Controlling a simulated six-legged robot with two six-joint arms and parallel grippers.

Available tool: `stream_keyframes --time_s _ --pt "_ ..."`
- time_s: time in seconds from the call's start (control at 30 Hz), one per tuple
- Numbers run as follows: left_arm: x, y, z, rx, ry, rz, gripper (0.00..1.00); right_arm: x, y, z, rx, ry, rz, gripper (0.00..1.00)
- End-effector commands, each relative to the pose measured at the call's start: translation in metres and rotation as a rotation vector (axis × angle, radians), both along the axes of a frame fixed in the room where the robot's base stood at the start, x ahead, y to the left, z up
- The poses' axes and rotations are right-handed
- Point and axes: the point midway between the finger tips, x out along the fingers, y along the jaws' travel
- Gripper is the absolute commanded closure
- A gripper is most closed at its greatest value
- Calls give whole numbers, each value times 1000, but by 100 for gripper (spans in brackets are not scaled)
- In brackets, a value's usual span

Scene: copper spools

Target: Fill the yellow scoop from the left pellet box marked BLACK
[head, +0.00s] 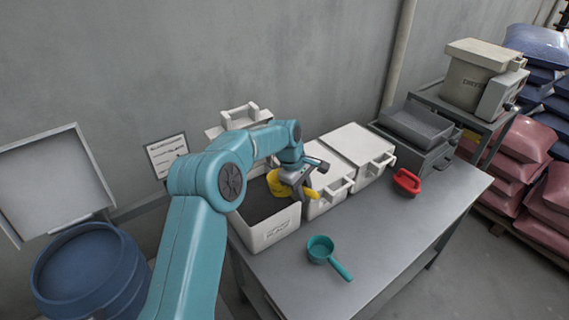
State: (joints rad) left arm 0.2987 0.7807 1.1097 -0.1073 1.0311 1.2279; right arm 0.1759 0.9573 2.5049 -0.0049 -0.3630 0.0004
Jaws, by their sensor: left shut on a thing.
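The scoop's bowl is over the right part of the open box, at about rim height. The gripper hides part of the scoop, and I cannot tell how much is in the bowl. My right gripper is not in view.
Two lidded white boxes (356,145) stand right of the open box. A teal scoop (320,249) and a red scoop (407,181) lie on the grey table (385,235). A grey tray (416,124) is at the back right.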

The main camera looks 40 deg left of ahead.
Motion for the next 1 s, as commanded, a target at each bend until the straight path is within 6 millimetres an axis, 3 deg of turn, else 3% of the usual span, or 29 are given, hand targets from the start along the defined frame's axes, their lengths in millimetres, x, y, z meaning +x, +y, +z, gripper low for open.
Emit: stream_keyframes --time_s 0.13,0.33,0.77,0.9,1.0 --pt "13 42 11 -37 -3 304 100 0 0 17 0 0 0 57" --pt "19 73 14 -66 -13 532 100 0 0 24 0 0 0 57" --pt "5 108 -6 -248 -51 584 100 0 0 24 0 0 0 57" --pt "-3 122 -18 -346 -77 579 100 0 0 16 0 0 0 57" --pt "-2 120 -35 -349 -76 573 100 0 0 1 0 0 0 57"
